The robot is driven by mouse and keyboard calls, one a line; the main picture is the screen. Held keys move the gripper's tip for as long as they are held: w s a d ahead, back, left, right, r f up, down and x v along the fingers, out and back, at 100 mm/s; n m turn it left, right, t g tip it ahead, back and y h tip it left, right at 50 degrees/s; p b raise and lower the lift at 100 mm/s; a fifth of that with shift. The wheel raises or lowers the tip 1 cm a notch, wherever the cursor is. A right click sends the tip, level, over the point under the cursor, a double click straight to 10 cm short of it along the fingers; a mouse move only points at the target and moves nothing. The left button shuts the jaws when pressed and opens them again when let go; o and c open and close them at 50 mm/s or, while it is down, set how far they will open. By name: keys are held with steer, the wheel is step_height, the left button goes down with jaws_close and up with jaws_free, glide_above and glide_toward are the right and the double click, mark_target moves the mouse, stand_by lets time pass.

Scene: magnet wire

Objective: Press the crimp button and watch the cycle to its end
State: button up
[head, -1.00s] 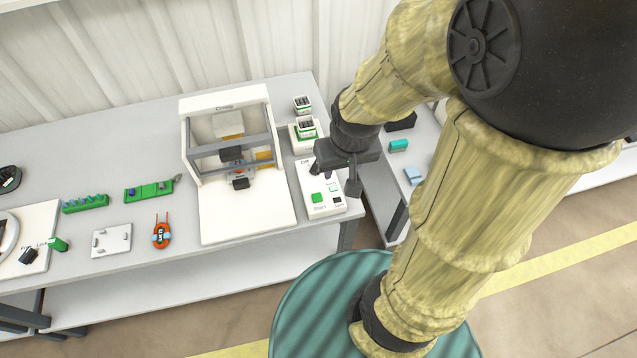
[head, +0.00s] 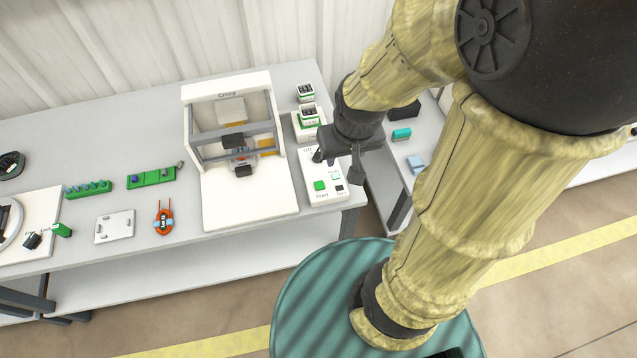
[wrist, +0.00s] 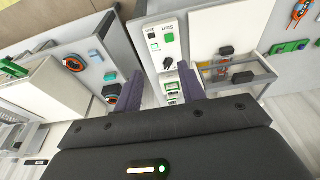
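The crimp press (head: 228,77) is a white frame with grey crossbars on a white base plate (head: 250,205), in the middle of the bench in the head view. A dark block (head: 243,170) sits low in its opening. The white control box (head: 326,196) lies to its right, with a green Start button (head: 319,185) and a small black button (head: 339,188). My gripper (head: 337,166) hangs over the far part of this box, fingers apart and empty. In the wrist view, my gripper (wrist: 162,92) is open, with the box and green button (wrist: 168,37) showing beyond its fingers.
Small stacked parts (head: 308,114) stand behind the control box. A white plate (head: 114,227), an orange tool (head: 164,219) and green racks (head: 151,177) lie left of the press. A second bench with a teal block (head: 401,134) is to the right, across a gap.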

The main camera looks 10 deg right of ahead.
jaws_close()
stand_by(1.6)
